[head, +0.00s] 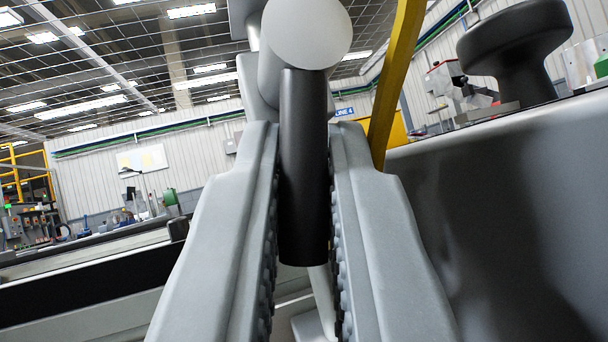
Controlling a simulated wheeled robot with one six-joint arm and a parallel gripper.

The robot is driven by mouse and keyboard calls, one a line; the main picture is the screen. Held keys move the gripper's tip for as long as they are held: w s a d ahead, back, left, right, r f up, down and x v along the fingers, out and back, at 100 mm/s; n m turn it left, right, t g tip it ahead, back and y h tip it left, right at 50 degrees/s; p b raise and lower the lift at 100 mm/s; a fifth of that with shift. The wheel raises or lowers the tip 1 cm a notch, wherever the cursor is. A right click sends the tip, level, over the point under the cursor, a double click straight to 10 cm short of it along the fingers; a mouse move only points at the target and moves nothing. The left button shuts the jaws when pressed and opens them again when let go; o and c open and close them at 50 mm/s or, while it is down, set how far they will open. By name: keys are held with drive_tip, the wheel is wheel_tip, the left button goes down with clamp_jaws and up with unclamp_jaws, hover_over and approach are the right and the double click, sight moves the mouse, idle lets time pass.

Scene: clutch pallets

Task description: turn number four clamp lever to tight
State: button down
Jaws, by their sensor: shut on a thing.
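My gripper (304,220) reaches up from the bottom middle of the head view, its two grey ribbed fingers on either side of a dark cylindrical handle. This handle looks like a clamp lever (304,170), and the fingers are shut on it. The handle stands nearly upright in the picture, with its lower end between the fingers. Its top meets a pale grey rounded piece (305,35). No number or tight mark can be read on the lever, so I cannot tell which lever it is or its setting.
A large dark grey surface (500,200) fills the right side, close to the right finger. A black mushroom-shaped knob (515,45) stands above it. A yellow bar (396,85) rises just behind the right finger. Benches and a wall (90,180) lie far off at left.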

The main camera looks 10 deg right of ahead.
idle(0.5)
drive_tip(key=c, duration=1.5)
unclamp_jaws()
drive_tip(key=shift+d, duration=0.1)
